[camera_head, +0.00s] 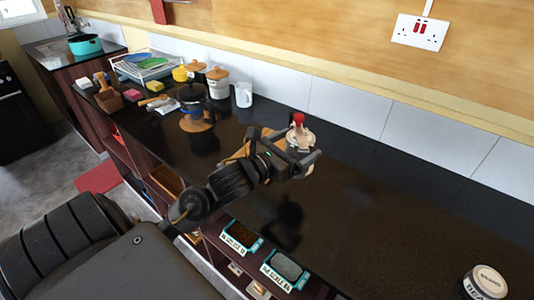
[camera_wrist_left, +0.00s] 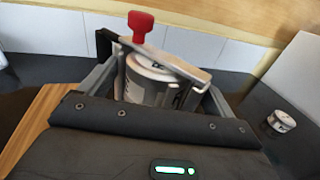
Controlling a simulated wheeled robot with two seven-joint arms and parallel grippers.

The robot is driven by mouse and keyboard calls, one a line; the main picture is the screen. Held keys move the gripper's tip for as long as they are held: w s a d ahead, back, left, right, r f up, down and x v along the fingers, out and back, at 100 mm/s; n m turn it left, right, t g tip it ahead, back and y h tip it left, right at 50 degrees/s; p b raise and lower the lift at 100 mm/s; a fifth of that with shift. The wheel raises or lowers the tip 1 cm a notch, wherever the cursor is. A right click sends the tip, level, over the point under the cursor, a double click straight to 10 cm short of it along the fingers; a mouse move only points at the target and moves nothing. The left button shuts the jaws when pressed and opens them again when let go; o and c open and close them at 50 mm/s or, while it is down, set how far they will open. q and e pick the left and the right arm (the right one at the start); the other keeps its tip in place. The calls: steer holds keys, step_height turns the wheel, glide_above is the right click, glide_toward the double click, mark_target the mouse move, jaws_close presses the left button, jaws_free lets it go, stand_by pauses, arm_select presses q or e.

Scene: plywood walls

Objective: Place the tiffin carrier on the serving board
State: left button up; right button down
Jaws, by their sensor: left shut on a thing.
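The tiffin carrier (camera_head: 299,136) is a pale metal can with a red knob on its handle. It also shows in the left wrist view (camera_wrist_left: 150,82), looking slightly tilted. My left gripper (camera_head: 303,162) is shut on it, with a finger on either side. The wooden serving board (camera_head: 243,152) lies on the dark counter, partly hidden behind my left gripper and arm. In the left wrist view the board (camera_wrist_left: 32,126) shows at the left, beside the gripper. I cannot tell whether the carrier's base touches anything. My right gripper is not in view.
A white mug (camera_head: 243,95), a lidded canister (camera_head: 217,84) and a dark blue pot (camera_head: 192,97) stand farther left. A dish rack (camera_head: 145,66) is beyond them. A round lidded tin (camera_head: 486,282) stands at the front right. The counter between the carrier and the tin is clear.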

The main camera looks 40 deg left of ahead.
mark_target(296, 123)
arm_select(q)
steer(key=a+r+y, duration=0.1)
steer(key=a+r+n, duration=0.1)
steer(key=a+r+n+y, duration=0.1)
steer(key=shift+w+a+r+y, duration=0.1)
steer(key=shift+w+r+y, duration=0.15)
steer(key=shift+y, duration=0.05)
steer(key=shift+w+a+f+b, duration=0.1)
steer(key=shift+a+f+b, duration=0.1)
steer(key=shift+b, duration=0.2)
steer(key=w+a+f+b, duration=0.2)
steer(key=w+a+f, duration=0.3)
steer(key=a+f, duration=0.3)
steer(key=a, duration=0.3)
steer(key=shift+w+a+f+b, duration=0.15)
steer(key=shift+w+f+b, duration=0.15)
steer(key=shift+w+b, duration=0.1)
steer(key=shift+w+a+f+b, duration=0.15)
steer(key=shift+f+b, duration=0.35)
steer(key=shift+f, duration=0.5)
steer(key=shift+a+f+b, duration=0.2)
steer(key=shift+f+b, duration=0.3)
steer(key=shift+f, duration=0.5)
steer(key=shift+f, duration=0.1)
steer(key=o, duration=0.9)
steer(key=shift+f, duration=0.1)
steer(key=shift+o, duration=0.3)
